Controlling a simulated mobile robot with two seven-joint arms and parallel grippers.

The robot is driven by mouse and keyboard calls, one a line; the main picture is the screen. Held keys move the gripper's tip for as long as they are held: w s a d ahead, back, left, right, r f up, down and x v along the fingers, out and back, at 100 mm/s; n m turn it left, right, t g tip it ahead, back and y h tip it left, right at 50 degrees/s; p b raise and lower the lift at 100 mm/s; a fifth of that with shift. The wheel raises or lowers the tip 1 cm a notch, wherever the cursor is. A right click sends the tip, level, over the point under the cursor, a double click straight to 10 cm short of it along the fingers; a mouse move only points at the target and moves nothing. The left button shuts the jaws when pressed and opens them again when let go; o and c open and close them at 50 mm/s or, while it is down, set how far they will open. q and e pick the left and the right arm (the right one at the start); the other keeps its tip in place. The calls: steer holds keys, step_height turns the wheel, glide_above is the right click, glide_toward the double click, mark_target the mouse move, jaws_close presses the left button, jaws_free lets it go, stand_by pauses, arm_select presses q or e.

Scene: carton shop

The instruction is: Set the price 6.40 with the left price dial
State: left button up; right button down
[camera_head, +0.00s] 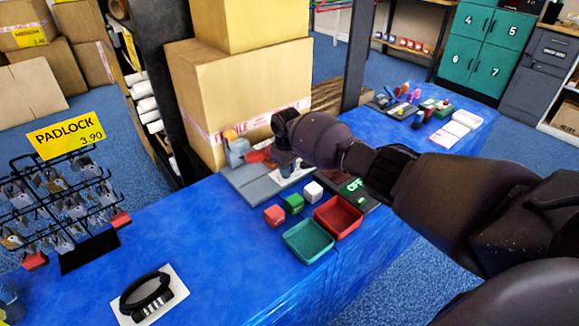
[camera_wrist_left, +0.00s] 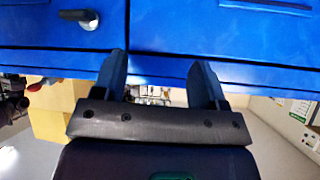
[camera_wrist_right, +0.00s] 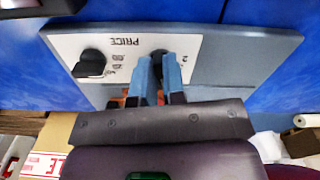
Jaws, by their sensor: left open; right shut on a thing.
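The grey price panel (camera_head: 240,183) lies on the blue table; it also shows in the right wrist view (camera_wrist_right: 240,65). Its white label reads PRICE, upside down in that view. My right gripper (camera_wrist_right: 160,72) is shut on the dark price dial (camera_wrist_right: 158,54), the one on the right of that upside-down picture. The fingers hide most of this dial. The other dial (camera_wrist_right: 92,62) is black and stands free. In the head view my right gripper (camera_head: 285,165) is over the panel. My left gripper (camera_wrist_left: 160,78) is open and empty. No price reading is legible.
Red (camera_head: 274,215), green (camera_head: 294,203) and white (camera_head: 313,191) cubes sit before the panel, beside a red tray (camera_head: 338,217) and a teal tray (camera_head: 309,240). Cartons (camera_head: 240,95) stand behind. A padlock rack (camera_head: 60,210) and a black lock (camera_head: 147,296) are at left.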

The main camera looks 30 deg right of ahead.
steer(key=m+p, duration=0.1)
steer(key=m, duration=0.2)
steer(key=shift+a+r, duration=0.1)
steer(key=shift+r, duration=0.05)
steer(key=m+p, duration=0.1)
steer(key=m, duration=0.2)
steer(key=shift+m, duration=1.1)
steer(key=shift+f, duration=0.2)
steer(key=c, duration=1.2)
jaws_free()
steer(key=shift+r, duration=0.15)
